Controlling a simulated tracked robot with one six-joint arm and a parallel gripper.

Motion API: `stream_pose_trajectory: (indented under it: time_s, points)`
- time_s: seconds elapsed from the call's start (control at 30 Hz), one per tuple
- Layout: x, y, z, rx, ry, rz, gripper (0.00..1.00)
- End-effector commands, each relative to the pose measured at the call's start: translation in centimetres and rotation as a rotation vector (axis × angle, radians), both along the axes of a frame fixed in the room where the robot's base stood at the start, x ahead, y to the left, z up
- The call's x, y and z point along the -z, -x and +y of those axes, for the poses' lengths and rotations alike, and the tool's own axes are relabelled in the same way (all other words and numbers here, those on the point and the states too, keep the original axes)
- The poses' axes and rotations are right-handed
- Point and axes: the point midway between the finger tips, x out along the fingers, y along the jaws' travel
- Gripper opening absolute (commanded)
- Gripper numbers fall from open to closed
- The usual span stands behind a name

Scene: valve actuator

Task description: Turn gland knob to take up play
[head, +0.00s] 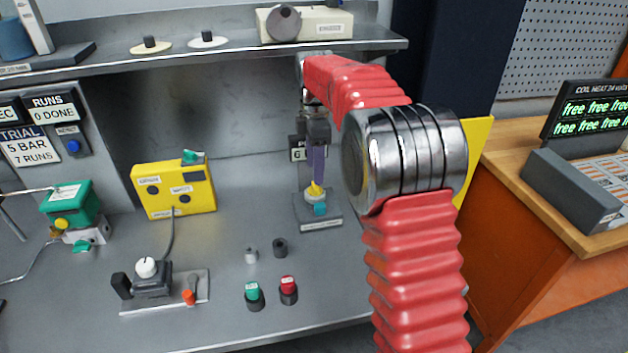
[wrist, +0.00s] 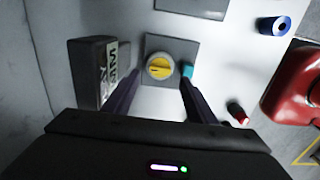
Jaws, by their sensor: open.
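A yellow knob (head: 315,190) with a dark slot stands on a small grey block (head: 320,222) at the back middle of the bench, with a teal part (head: 320,209) at its front. A sign (head: 296,150) behind it shows a letter G; the rest is hidden by my gripper. My gripper (head: 317,180) points down from above, its purple fingers at the knob. In the wrist view the knob (wrist: 160,66) lies between and just beyond the fingertips (wrist: 160,79). The fingers are apart, with a gap on each side of the knob; I cannot tell their exact height over it.
A black upright sign (wrist: 95,70) stands close to the left finger in the wrist view. A yellow box (head: 174,188) is left of the knob. Green (head: 253,293) and red (head: 288,287) buttons sit in front. A shelf (head: 220,50) runs above the bench.

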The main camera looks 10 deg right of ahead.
Motion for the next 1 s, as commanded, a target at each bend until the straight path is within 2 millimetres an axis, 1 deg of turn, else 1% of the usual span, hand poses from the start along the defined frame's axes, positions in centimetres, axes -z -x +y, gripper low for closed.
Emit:
stream_pose_trajectory:
  time_s: [0.03, 0.2, 0.3, 0.4, 0.73, 1.0]
  points:
    - [0.8, 0.1, 0.0, 0.0, 0.0, 0.003, 0.52]
    - [3.3, 0.1, 0.0, 0.0, 0.0, 0.003, 0.52]
    - [4.3, 0.0, 0.0, 0.001, 0.0, 0.002, 0.52]
    - [4.9, 0.0, 0.0, 0.001, 0.0, 0.002, 0.52]
    - [5.1, 0.0, -0.1, 0.001, 0.0, 0.0, 0.51]
    - [5.1, 0.0, -0.1, 0.001, 0.0, 0.0, 0.32]
